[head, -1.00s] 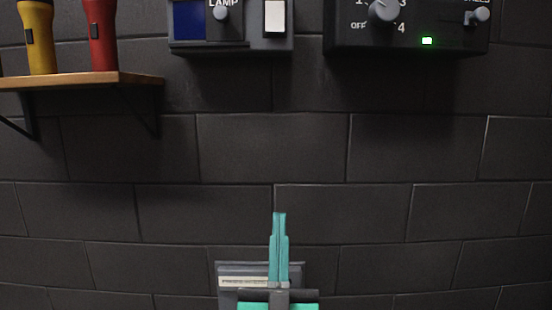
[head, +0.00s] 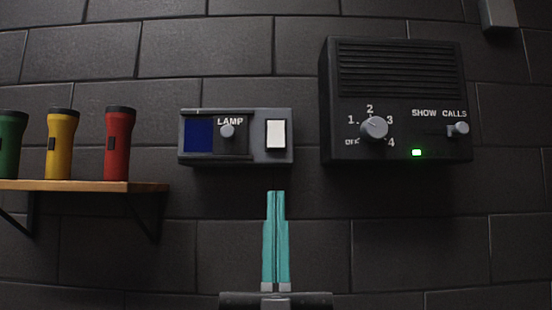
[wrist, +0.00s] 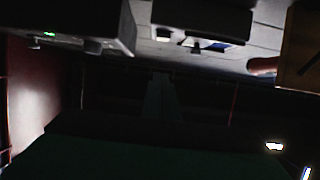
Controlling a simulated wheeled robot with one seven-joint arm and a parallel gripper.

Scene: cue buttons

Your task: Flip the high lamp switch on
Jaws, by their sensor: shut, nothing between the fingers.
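A grey wall box marked LAMP (head: 236,137) is mounted on the dark block wall, near the middle of the head view. It has a dark blue panel at left, a round grey knob (head: 227,131) under the label, and a white rectangular plate (head: 276,134) at right. The box also shows at the top of the wrist view (wrist: 203,20), which is dark. My gripper (head: 275,193) points up below the right part of the box, its teal fingers pressed together and empty. A gap shows between fingertips and box in the head view. Whether the lamp is on, I cannot tell.
A black panel (head: 395,100) with a dial, a SHOW CALLS knob and a lit green light hangs at right. A wooden shelf (head: 85,186) with green, yellow and red flashlights is at left. A grey object (head: 497,13) shows at top right. The wall between is bare.

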